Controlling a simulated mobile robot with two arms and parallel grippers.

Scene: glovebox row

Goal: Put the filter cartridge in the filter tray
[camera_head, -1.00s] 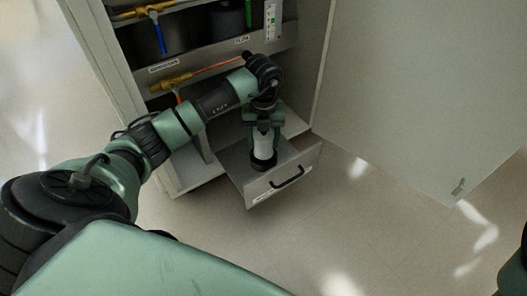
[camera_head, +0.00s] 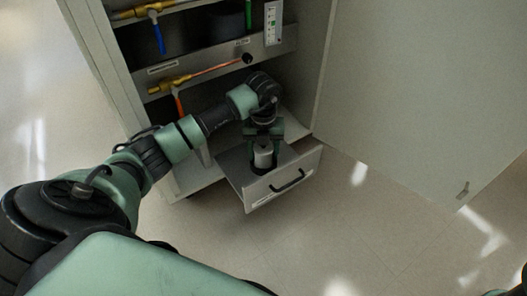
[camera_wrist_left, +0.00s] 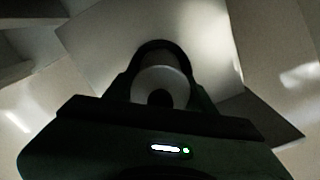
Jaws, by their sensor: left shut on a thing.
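The filter cartridge (camera_head: 263,158) is a short whitish cylinder, upright inside the pulled-out drawer that looks like the filter tray (camera_head: 284,191). My left gripper (camera_head: 263,146) comes down from above and is shut on the cartridge. In the left wrist view the cartridge (camera_wrist_left: 173,77) shows end-on as a pale ring with a dark centre, between the dark fingers (camera_wrist_left: 160,80). Its lower end is hidden by the drawer's front wall and shade, so I cannot tell whether it touches the floor of the tray. My right gripper is not in view.
The tray sticks out of the bottom of an open cabinet (camera_head: 321,70), with a black handle (camera_head: 288,181) on its front. The cabinet door (camera_head: 420,90) stands open at right. Valves and hoses (camera_head: 170,84) sit on panels above my left arm. The floor in front is clear.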

